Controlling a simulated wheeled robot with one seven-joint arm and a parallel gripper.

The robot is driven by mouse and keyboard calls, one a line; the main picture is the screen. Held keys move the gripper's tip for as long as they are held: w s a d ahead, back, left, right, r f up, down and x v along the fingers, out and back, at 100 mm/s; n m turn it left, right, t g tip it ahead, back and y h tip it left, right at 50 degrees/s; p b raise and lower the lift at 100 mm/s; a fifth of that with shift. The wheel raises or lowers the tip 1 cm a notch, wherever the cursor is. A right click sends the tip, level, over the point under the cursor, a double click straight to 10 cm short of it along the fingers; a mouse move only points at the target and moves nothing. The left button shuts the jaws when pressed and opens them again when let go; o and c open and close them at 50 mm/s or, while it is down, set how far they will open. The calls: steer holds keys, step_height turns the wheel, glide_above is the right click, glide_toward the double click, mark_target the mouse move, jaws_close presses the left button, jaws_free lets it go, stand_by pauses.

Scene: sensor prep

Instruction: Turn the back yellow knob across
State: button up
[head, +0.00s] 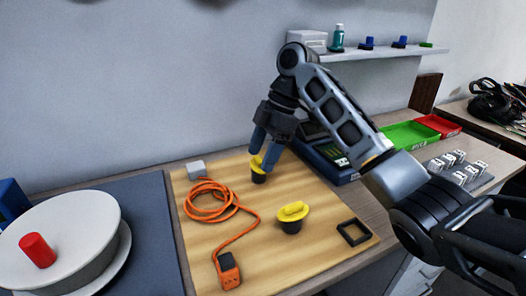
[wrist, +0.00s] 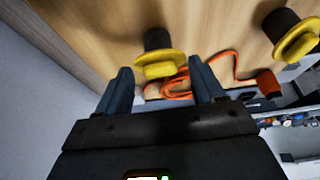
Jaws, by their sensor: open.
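The back yellow knob (head: 257,163) stands on a black base on the wooden board, towards the wall. In the wrist view this knob (wrist: 160,64) shows between and just beyond the two fingertips, its bar roughly in line from finger to finger. My gripper (head: 264,154) points down over it, open, one finger to each side; the wrist view also shows the open fingers (wrist: 159,72). I cannot tell whether a finger touches the knob. The front yellow knob (head: 292,211) stands apart, nearer the board's front, and also shows in the wrist view (wrist: 298,38).
An orange cable (head: 212,205) lies coiled left of the knobs, ending in an orange block (head: 229,272). A black square frame (head: 354,232) lies at the board's right. A white round turntable (head: 75,240) with a red cylinder (head: 37,250) stands left. The wall is close behind.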

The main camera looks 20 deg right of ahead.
steer(key=shift+c, duration=0.5)
steer(key=c, duration=1)
steer(key=shift+o, duration=0.2)
